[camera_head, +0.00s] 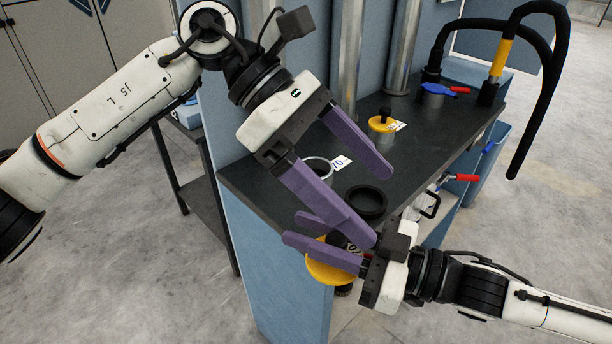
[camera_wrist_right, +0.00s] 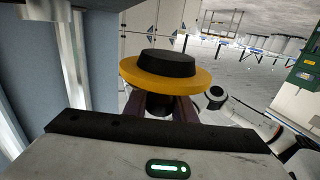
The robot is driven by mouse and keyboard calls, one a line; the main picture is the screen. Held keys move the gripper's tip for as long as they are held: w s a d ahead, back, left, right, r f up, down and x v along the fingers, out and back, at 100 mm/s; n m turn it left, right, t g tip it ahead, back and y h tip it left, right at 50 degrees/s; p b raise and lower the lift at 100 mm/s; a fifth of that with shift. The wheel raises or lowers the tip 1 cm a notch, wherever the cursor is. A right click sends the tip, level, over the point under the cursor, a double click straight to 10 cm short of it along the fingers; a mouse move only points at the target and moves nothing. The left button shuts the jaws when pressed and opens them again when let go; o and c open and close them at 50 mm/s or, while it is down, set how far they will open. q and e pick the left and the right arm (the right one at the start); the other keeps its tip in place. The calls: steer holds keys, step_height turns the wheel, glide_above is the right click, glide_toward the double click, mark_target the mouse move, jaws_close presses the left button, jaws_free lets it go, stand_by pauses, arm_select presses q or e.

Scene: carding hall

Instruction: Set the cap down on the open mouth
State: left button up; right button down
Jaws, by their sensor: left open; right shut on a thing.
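The yellow cap (camera_head: 328,271) with a black centre is held by my right gripper (camera_head: 297,228), in front of the bench's near corner and partly hidden by the purple fingers. In the right wrist view the cap's yellow flange (camera_wrist_right: 204,79) and black middle (camera_wrist_right: 168,63) show beyond the fingers. A pale open ring mouth (camera_head: 318,168) with a white numbered tag is on the dark bench top, partly behind my left gripper. My left gripper (camera_head: 378,206) is open and empty over the bench, its lower finger crossing in front of the right gripper.
A black ring (camera_head: 366,203) lies on the bench top (camera_head: 450,130) near its front edge. Farther back stand another yellow cap (camera_head: 380,125) with a tag and a blue-handled fitting (camera_head: 437,89). Metal pipes (camera_head: 346,50) rise behind the bench; a black hose (camera_head: 549,85) hangs at right.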

mark_target(330, 236)
arm_select(q)
steer(key=w+a+f+m+t+y, duration=0.1)
steer(key=w+a+f+t+y, duration=0.15)
steer(key=a+y, duration=0.3)
steer(key=x, duration=1)
steer(key=shift+s+f, duration=0.15)
steer(key=c, duration=0.9)
steer(key=shift+h, duration=0.25)
steer(key=c, duration=0.3)
arm_select(e)
steer(key=c, duration=1.9)
jaws_free()
steer(key=o, duration=0.5)
